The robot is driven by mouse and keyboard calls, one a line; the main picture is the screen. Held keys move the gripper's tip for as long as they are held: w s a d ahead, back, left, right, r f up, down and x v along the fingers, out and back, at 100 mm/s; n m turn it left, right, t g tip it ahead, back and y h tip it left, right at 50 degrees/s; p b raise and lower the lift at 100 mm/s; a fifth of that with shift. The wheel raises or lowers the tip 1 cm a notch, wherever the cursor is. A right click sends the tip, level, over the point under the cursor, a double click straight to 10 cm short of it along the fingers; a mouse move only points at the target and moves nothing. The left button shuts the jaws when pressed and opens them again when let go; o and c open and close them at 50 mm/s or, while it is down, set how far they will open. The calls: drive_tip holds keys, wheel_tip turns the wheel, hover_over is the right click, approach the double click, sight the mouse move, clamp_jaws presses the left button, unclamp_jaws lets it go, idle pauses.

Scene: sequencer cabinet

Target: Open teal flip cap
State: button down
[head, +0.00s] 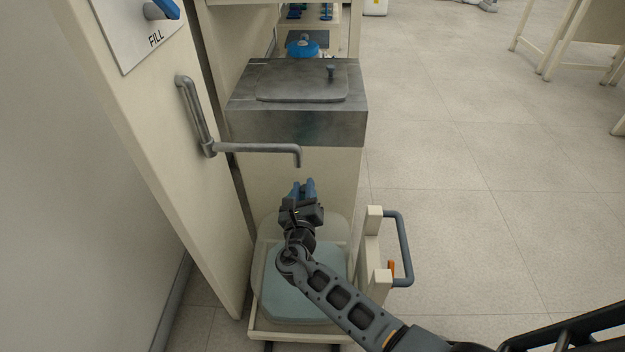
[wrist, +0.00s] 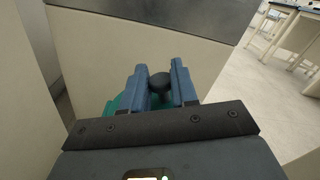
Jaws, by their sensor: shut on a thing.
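My gripper (head: 302,188) is over a low cart, with its blue fingertips just below the bent metal spout. In the wrist view, my gripper (wrist: 159,72) has its two blue fingers on either side of a dark round knob (wrist: 159,82) and is shut on it. A teal surface (wrist: 116,103), which looks like the flip cap, shows below and left of the fingers. Most of it is hidden by the fingers and the gripper body, so I cannot tell its tilt. In the head view, my gripper and arm hide the knob and cap.
The cart holds a pale teal container (head: 285,290) and has a blue side handle (head: 403,245). A metal spout (head: 270,149) hangs above the gripper. The cabinet's cream door (head: 165,180) stands at left and a metal-topped block (head: 300,105) ahead.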

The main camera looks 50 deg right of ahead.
drive_tip(key=w+r+n+p, duration=0.1)
drive_tip(key=n+p, duration=0.1)
drive_tip(key=w+a+r+n+p, duration=0.1)
drive_tip(key=p, duration=0.1)
drive_tip(key=shift+w+a+r+n, duration=0.1)
drive_tip(key=shift+a+n, duration=0.15)
drive_tip(key=shift+n, duration=0.15)
drive_tip(key=n+p, duration=0.1)
drive_tip(key=w+a+n+p, duration=0.1)
drive_tip(key=shift+w+r+n, duration=0.2)
drive_tip(key=shift+w+n, duration=0.1)
drive_tip(key=shift+w+a+f+n+p, duration=0.1)
drive_tip(key=shift+w+a+n+p, duration=0.1)
drive_tip(key=shift+w+a+n, duration=0.65)
drive_tip(key=shift+w+a+f+n+p, duration=0.2)
drive_tip(key=shift+w+n, duration=0.25)
drive_tip(key=shift+n, duration=0.9)
drive_tip(key=shift+w+a+f+n+p, duration=0.1)
drive_tip(key=shift+w+a+n+p, duration=0.15)
drive_tip(key=shift+w+a+n, duration=0.6)
drive_tip(key=shift+s+d+n, duration=0.15)
drive_tip(key=shift+d+n, duration=0.1)
drive_tip(key=shift+n, duration=0.1)
drive_tip(key=c, duration=1.2)
unclamp_jaws()
drive_tip(key=o, duration=0.3)
drive_tip(key=shift+s+f, duration=0.1)
